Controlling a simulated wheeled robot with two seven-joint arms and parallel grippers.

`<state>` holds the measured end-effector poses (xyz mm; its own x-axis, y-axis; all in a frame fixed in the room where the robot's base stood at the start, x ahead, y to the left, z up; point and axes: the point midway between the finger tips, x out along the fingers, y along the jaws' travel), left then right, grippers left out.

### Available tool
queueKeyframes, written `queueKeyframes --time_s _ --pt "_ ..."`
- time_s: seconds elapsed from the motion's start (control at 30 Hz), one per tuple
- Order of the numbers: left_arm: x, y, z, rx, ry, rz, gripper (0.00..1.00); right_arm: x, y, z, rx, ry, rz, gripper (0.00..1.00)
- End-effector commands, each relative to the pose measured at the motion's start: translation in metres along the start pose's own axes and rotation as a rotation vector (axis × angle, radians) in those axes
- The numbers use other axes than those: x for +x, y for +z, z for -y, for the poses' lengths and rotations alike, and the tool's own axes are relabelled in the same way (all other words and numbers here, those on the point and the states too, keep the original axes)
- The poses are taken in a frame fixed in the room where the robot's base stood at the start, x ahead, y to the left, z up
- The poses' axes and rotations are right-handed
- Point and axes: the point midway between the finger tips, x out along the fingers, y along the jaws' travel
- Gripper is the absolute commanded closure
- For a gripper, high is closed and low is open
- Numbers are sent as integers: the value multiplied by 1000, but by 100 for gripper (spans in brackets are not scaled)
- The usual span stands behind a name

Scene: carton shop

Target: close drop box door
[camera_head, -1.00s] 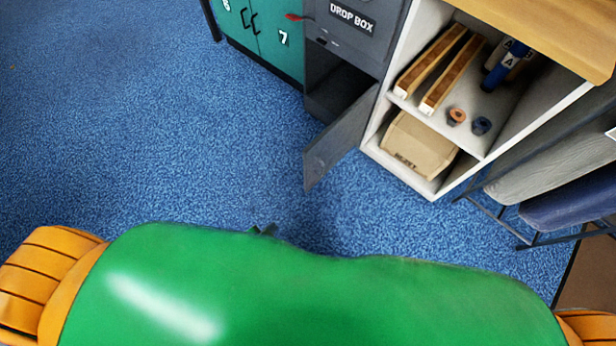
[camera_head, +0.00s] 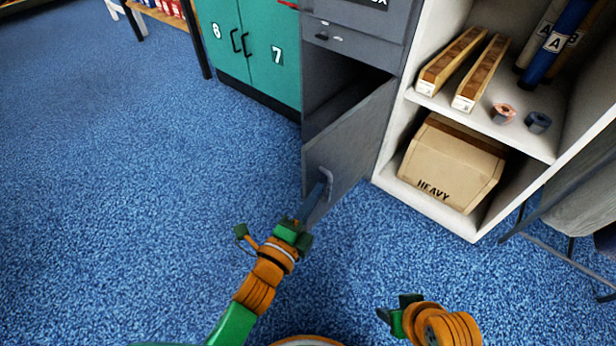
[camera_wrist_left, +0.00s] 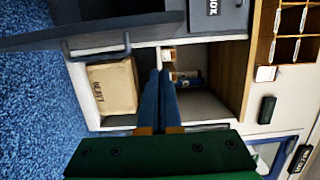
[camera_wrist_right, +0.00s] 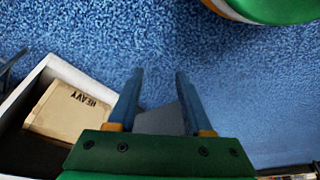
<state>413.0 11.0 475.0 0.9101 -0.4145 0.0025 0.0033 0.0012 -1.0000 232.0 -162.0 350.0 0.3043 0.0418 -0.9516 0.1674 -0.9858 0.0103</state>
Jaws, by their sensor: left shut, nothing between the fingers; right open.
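The grey drop box door (camera_head: 350,135) stands open, swung out from the lower opening of the drop box (camera_head: 365,42), whose dark inside shows. The door has a grey handle (camera_head: 326,178) near its free edge. My right gripper (camera_wrist_right: 158,72) is open and empty, low over the floor, away from the door.
A white shelf unit (camera_head: 440,212) right of the door holds a HEAVY carton (camera_head: 450,165), long boxes and tape rolls. Teal lockers (camera_head: 265,55) stand left of the drop box. A chair or cart frame (camera_head: 560,235) stands at right. Blue floor (camera_head: 130,180) is clear at left.

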Motion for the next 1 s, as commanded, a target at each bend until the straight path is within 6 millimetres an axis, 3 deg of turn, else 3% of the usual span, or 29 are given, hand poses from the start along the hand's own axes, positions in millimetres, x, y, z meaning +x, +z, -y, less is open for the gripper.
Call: queueKeyframes --time_s 0.07,0.33,0.5,0.7,1.0 --pt "18 0 -2 1 -4 -1 100 -4 -8 1 -3 0 -47 50" --pt "41 2 -2 0 0 0 100 -8 -68 5 -17 -3 -327 50" --pt "46 28 -2 2 2 0 100 -16 -95 7 -23 -6 -465 50" --pt "48 38 -2 -3 3 1 100 -23 -109 8 -26 -8 -536 50" --pt "48 39 -1 -3 3 0 100 -23 -109 8 -26 -8 -539 50"
